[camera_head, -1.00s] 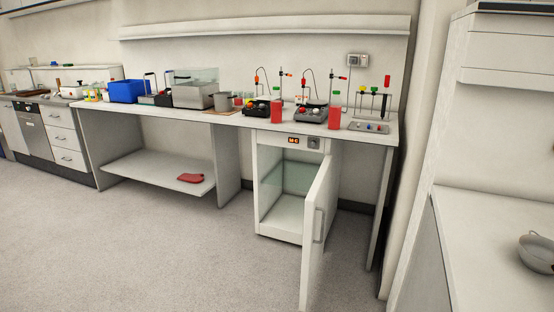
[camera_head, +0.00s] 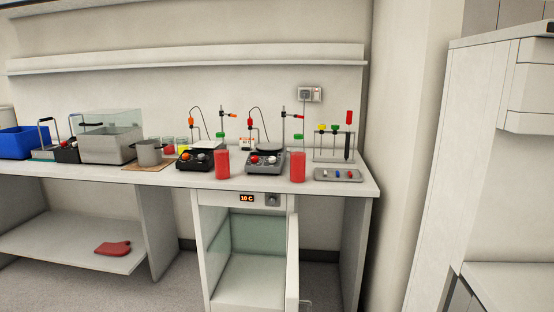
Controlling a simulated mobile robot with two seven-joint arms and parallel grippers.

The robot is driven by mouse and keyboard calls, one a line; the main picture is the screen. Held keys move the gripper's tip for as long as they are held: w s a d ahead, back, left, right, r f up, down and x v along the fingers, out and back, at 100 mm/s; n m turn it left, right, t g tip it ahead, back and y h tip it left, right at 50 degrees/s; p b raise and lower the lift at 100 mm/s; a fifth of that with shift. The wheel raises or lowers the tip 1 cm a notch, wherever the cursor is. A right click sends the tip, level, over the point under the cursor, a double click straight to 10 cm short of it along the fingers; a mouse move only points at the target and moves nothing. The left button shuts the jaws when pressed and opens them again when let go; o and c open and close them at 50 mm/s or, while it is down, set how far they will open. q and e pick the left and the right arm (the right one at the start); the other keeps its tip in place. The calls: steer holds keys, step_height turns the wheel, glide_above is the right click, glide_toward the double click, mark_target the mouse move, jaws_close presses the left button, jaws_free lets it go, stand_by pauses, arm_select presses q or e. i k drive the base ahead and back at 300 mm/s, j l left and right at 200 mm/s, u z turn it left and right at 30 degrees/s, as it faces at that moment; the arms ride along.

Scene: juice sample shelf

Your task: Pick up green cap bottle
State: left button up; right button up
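Two red bottles with green caps stand upright near the front edge of the white bench. One bottle (camera_head: 298,167) is on the right, beside a hotplate stirrer and the small tray. The other bottle (camera_head: 222,165) stands to its left, between two hotplate stirrers. Neither of my grippers is in view.
Hotplate stirrers (camera_head: 266,161) (camera_head: 194,160) flank the bottles. A test tube rack (camera_head: 334,157) and grey tray (camera_head: 338,175) are at the right end of the bench (camera_head: 356,188). The cabinet below is open, its door (camera_head: 292,262) jutting out in front.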

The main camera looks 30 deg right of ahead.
mark_target(297, 171)
steer(key=i+z, duration=0.15)
steer(key=i, duration=0.5)
steer(key=i+j+z, duration=0.1)
steer(key=i, duration=0.6)
steer(key=j, duration=0.1)
